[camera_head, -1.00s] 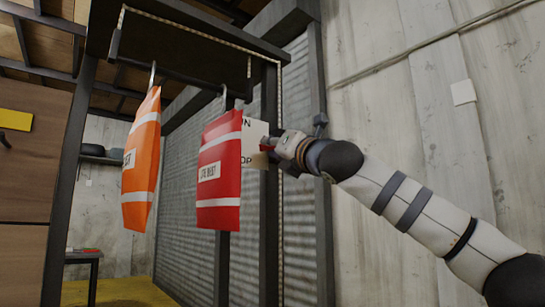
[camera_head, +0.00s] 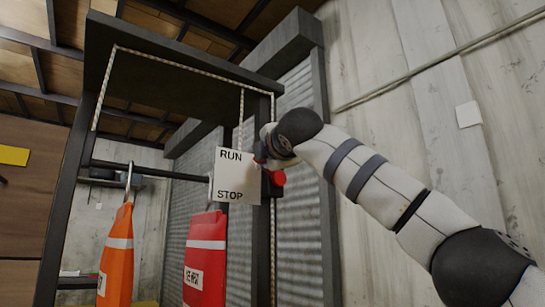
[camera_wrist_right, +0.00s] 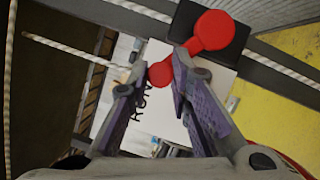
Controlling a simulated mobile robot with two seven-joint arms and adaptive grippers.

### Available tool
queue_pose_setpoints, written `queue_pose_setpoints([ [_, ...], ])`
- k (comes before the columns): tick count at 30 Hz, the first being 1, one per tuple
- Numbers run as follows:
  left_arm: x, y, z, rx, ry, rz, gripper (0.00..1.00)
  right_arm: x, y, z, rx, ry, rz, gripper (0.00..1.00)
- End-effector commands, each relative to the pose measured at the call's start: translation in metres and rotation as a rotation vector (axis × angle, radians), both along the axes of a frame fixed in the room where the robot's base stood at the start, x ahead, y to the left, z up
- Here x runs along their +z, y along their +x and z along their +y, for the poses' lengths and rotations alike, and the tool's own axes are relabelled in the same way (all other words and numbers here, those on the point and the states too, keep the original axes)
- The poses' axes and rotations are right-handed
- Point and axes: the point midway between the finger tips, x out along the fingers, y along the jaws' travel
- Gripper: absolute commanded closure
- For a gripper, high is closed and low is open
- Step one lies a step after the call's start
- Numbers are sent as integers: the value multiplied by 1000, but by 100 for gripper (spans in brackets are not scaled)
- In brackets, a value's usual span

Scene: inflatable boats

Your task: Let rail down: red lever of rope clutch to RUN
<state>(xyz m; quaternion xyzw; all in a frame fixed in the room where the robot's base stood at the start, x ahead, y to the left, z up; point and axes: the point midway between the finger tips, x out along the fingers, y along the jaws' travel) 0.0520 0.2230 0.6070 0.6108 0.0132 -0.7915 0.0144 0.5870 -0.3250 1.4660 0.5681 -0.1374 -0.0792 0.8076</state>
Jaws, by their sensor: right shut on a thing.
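The rope clutch (camera_wrist_right: 237,40) is a dark block on the post, beside a white sign (camera_head: 230,170) marked RUN above and STOP below. Its red lever (camera_head: 278,178) also shows in the wrist view (camera_wrist_right: 211,32), with a round pivot on the block and a knob at its end. My right gripper (camera_wrist_right: 160,68) is shut on the knob, at about the height of RUN in the head view (camera_head: 265,154). My left gripper is not in view.
A pale rope (camera_head: 185,65) runs along the frame top and down by the post (camera_head: 262,235). A corrugated metal wall (camera_head: 300,170) stands behind, and a concrete wall (camera_head: 385,100) lies right. Yellow floor (camera_wrist_right: 287,95) shows in the wrist view.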

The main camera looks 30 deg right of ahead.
Motion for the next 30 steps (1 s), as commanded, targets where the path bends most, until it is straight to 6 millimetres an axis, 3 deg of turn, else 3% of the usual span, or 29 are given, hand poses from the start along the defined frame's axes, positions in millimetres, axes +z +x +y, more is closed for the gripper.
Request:
queue_pose_setpoints([
  [1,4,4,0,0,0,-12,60,6,-4,0,-3,15,-5,100],
  [22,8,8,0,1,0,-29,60,7,-1,-1,-3,81,1,100],
  [23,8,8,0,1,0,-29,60,8,-1,-1,-3,81,1,79],
  [25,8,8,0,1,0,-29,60,8,-1,0,-3,81,1,63],
  [30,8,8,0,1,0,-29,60,6,-1,0,-2,79,4,60],
])
